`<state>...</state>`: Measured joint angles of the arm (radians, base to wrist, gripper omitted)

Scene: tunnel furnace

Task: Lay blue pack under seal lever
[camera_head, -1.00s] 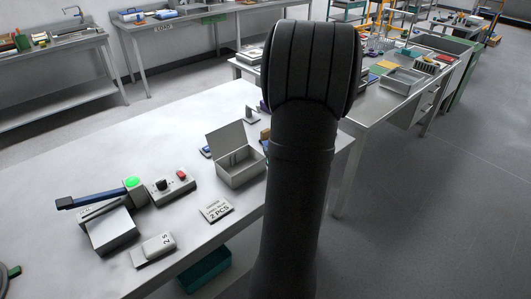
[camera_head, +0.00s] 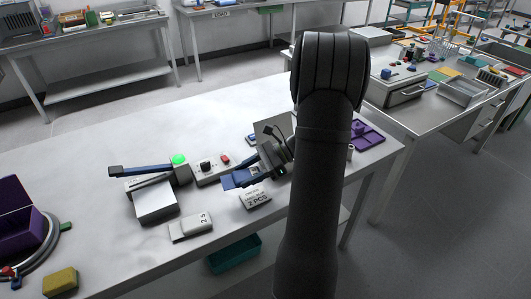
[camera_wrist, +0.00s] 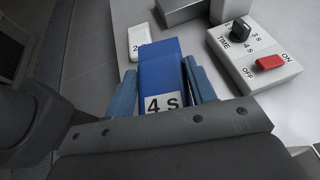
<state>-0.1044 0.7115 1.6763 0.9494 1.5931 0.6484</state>
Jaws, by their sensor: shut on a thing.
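My gripper (camera_head: 250,176) is shut on the blue pack (camera_wrist: 158,72), which bears a white "4 S" label. The pack lies between the two blue fingers in the wrist view and also shows in the head view (camera_head: 234,180). It is held above the table, just right of the control box. The sealer (camera_head: 156,201) stands further left, with its blue seal lever (camera_head: 147,169) above a pale block. The gap under the lever is hard to make out. In the wrist view only part of a grey body, likely the sealer, shows at the top (camera_wrist: 180,9).
The control box (camera_wrist: 257,60) has a time knob and a red ON/OFF switch. A green lamp (camera_head: 179,160) is lit beside the lever. A white "2 S" pack (camera_head: 190,227) lies in front, and a "2 PCS" card (camera_head: 255,198) sits below my gripper. A purple tray (camera_head: 368,135) is at right.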

